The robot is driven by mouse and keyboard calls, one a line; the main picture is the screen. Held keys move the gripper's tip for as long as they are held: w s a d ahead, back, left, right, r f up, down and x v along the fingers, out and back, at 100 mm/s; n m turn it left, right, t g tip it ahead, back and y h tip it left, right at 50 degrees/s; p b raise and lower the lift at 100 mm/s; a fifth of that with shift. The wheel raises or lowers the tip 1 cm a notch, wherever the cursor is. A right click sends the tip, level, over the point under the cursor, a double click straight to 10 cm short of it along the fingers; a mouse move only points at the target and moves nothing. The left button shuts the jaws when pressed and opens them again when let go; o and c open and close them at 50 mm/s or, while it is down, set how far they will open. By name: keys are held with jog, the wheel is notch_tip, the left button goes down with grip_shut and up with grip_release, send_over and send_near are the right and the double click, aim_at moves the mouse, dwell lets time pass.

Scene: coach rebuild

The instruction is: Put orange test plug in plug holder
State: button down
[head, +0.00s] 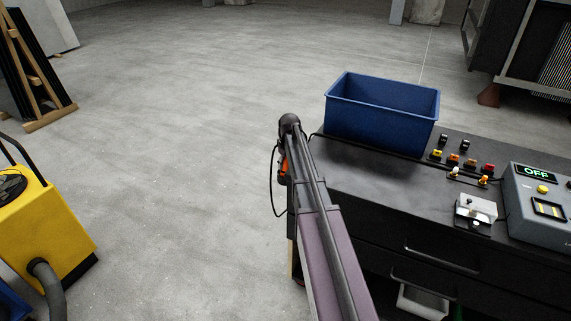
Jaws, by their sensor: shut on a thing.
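On the right of the bench, a row of small coloured plugs stands, with orange ones (453,159) among yellow, red and black ones. I cannot tell which of these parts is the plug holder. My arm rises from the bottom centre to a dark rounded joint at the bench's left edge. An orange part shows just below that joint, beside a looping black cable; I cannot tell what it is. My gripper is not visible, and my arm may be hiding it. Whether an orange test plug is held cannot be seen.
A blue bin (380,135) stands at the bench's back left. A grey box with an OFF display (537,172) and a small metal fixture (476,211) sit on the black bench (370,185). A yellow machine (45,235) stands at left. Open floor lies between.

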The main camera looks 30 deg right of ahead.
jog(key=shift+f+b, duration=0.55)
dwell(0.4)
jog(key=shift+c, duration=2.1)
grip_release()
jog(key=shift+s+d+r+p, duration=0.1)
jog(key=shift+s+r+p, duration=0.1)
jog(key=shift+r+p, duration=1.65)
jog(key=shift+s+a+r+p, duration=0.1)
jog(key=shift+s+r+p, duration=0.15)
jog(key=shift+r+p, duration=1.55)
jog(key=shift+s+d+r+p, duration=0.1)
jog(key=shift+s+r+p, duration=0.1)
jog(key=shift+r+p, duration=1.65)
jog(key=s+a+r+m+g+p, duration=0.1)
jog(key=s+a+m, duration=0.1)
jog(key=s+a, duration=2.1)
jog(key=shift+s+a+r+p, duration=0.25)
jog(key=shift+s+a+p, duration=0.05)
jog(key=shift+s, duration=0.6)
